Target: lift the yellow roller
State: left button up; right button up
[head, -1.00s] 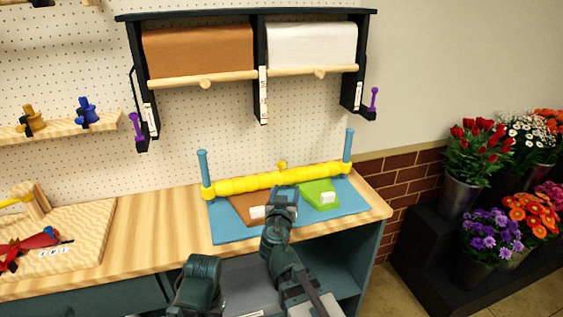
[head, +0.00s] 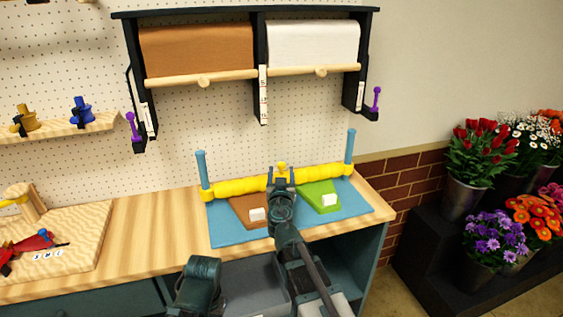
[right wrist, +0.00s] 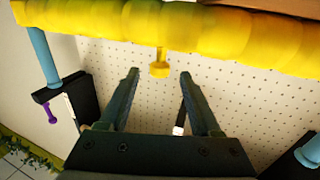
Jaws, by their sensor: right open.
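The yellow roller (head: 235,187) lies across the blue base (head: 228,229) on the bench, between two blue upright posts. A small yellow knob (head: 282,165) stands up at its middle. My right gripper (head: 281,174) is open in front of the middle of the roller and hides part of it. In the right wrist view the roller (right wrist: 205,30) crosses the top. Its knob (right wrist: 159,69) shows in the gap between the tips of my open right gripper (right wrist: 160,76), with no clear contact. My left gripper is not in view.
A paper-roll rack (head: 262,85) hangs above. Flower buckets (head: 465,190) stand at the right. The bench (head: 150,235) left of the base is clear.

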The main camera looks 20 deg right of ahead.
jog(key=x, duration=0.7)
jog(key=shift+w, duration=0.15)
grip_shut()
dwell(1.1)
